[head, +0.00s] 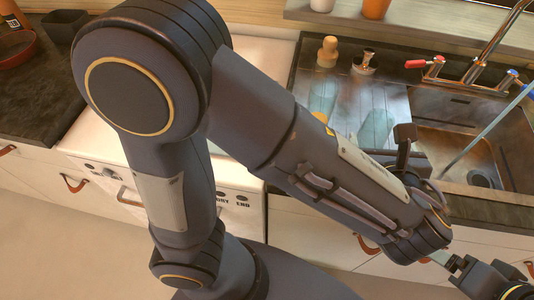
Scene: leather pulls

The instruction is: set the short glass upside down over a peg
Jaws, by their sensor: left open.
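Two translucent teal glasses stand on the metal draining board (345,85) left of the sink: one glass (322,103) at the left, another glass (376,129) at the right. My forearm hides their lower parts, so I cannot tell which is the short one. No peg can be made out clearly. My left gripper (404,150) is open, just right of the right glass; whether they touch is unclear. My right gripper (458,268) shows at the bottom right corner, low in front of the cabinets and away from the glasses; its jaw state is unclear.
A wooden-topped brush (327,52) and a small metal-and-wood item (365,62) stand behind the glasses. The tap (490,50) with red and blue handles rises behind the sink (440,125). A blue stick (500,120) leans in the basin. My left arm covers much of the view.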

